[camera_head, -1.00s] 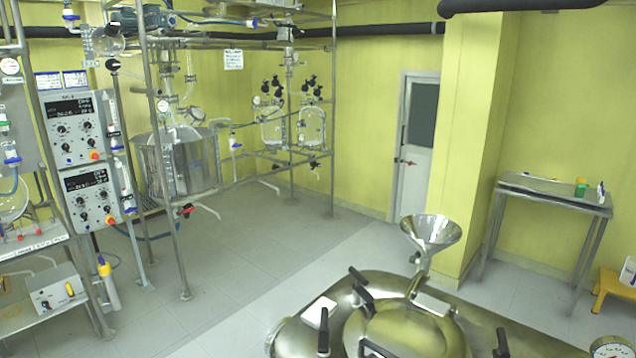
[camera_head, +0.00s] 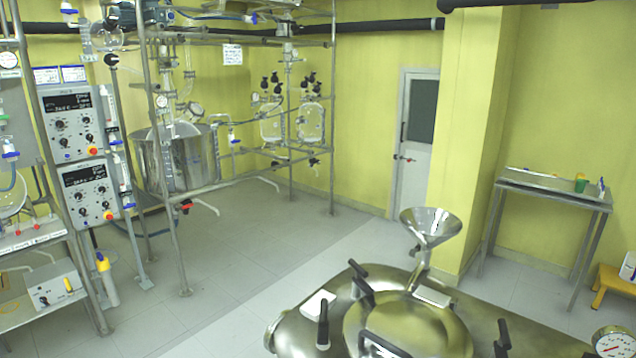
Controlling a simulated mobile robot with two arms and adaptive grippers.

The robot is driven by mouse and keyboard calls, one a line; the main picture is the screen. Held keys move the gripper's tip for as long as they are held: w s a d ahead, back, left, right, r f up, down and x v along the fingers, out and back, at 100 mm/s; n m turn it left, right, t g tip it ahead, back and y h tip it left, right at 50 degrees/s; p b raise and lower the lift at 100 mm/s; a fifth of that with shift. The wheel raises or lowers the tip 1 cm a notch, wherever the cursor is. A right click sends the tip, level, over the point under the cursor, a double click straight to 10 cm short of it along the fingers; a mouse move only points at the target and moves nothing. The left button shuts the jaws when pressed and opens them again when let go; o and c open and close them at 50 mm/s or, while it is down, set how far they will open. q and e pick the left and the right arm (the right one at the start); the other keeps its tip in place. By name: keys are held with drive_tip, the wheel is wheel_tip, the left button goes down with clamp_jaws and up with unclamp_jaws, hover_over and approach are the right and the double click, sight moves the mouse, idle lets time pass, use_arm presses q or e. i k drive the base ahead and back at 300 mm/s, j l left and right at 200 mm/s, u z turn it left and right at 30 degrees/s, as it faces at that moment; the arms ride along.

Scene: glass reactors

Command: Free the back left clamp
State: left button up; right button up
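A round polished steel lid (camera_head: 410,325) on a steel vessel (camera_head: 480,305) fills the bottom middle of the head view. Several black-handled clamps sit around its rim. The back left clamp (camera_head: 362,290) has its black handle leaning up and left at the lid's back left edge. Another black handle (camera_head: 323,325) stands upright at the left, and one more (camera_head: 502,338) at the right. A black bar (camera_head: 383,346) crosses the front of the lid, cut off by the frame. Whether each clamp is tight cannot be told. Neither of my grippers is in view.
A steel funnel (camera_head: 430,226) rises behind the lid. A steel side table (camera_head: 552,190) stands at the right wall. Glass reactor frames and control boxes (camera_head: 88,195) stand at the left. Open grey floor (camera_head: 240,265) lies between.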

sight(358, 280)
drive_tip(key=i+j, duration=0.15)
drive_tip(key=j, duration=0.15)
drive_tip(key=i+j+z, duration=0.1)
drive_tip(key=j, duration=0.25)
drive_tip(key=i+j, duration=0.2)
drive_tip(key=i+j+z, duration=0.1)
drive_tip(key=j, duration=0.35)
